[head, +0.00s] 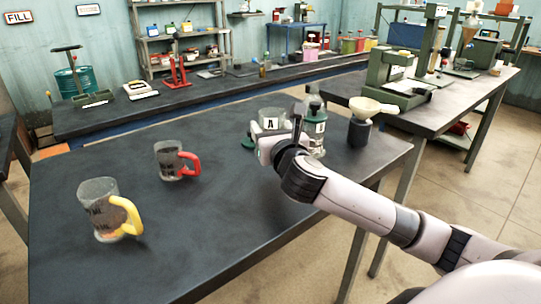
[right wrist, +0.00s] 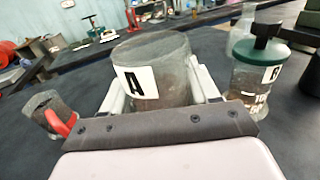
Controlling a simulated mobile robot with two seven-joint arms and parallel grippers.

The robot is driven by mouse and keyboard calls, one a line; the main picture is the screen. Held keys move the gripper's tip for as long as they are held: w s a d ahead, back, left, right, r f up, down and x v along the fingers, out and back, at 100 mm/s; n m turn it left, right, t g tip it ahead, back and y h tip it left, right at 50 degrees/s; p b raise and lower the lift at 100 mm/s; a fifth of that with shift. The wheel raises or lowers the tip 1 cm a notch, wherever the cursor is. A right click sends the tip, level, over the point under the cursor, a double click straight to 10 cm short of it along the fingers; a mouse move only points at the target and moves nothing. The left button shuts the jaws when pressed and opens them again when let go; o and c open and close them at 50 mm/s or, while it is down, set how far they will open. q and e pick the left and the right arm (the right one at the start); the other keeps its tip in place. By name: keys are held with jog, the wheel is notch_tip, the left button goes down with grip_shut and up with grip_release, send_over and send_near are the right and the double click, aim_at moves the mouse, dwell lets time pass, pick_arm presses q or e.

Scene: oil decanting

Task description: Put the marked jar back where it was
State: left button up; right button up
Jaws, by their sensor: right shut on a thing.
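A clear jar marked A (head: 271,122) is in the middle of the table, with no lid on its top. My right gripper (head: 274,146) is shut around its sides; the jar also stands between the fingers in the right wrist view (right wrist: 155,75). Its base is hidden, so I cannot tell whether it touches the table. A second jar marked B (head: 316,130), with a green lid, stands just right of it; it also shows in the right wrist view (right wrist: 255,85). My left gripper is not in view.
A jug with a red handle (head: 172,162) and one with a yellow handle (head: 104,212) stand on the left. A dark container with a cream funnel (head: 361,122) stands right of jar B. A green piece (head: 248,141) shows beside the gripper.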

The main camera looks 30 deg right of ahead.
notch_tip(320, 180, down, 5)
jog(key=shift+f+b, duration=0.15)
jog(key=shift+b, duration=0.5)
jog(key=o, duration=1.2)
jog(key=shift+f, duration=0.2)
jog(key=shift+r, duration=0.2)
jog(key=v, duration=1.2)
